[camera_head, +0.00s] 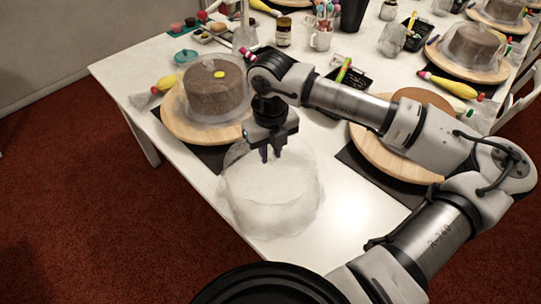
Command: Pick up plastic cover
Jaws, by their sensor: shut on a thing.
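A clear plastic cover (270,190) is near the front left corner of the white table. It is see-through and dome-like, with a wide pale shape. My gripper (270,154) points down at the top of this cover and is shut on it. The fingertips overlap the cover's upper part. I cannot tell whether the cover's lower edge touches the table. Another clear cover (182,104) encloses a brown cake on a round wooden turntable (172,127) to the left and behind my gripper.
A black tray (350,77), a mug with tools (321,38) and a jar (284,32) stand farther back. The white table (345,215) is clear right of the cover.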

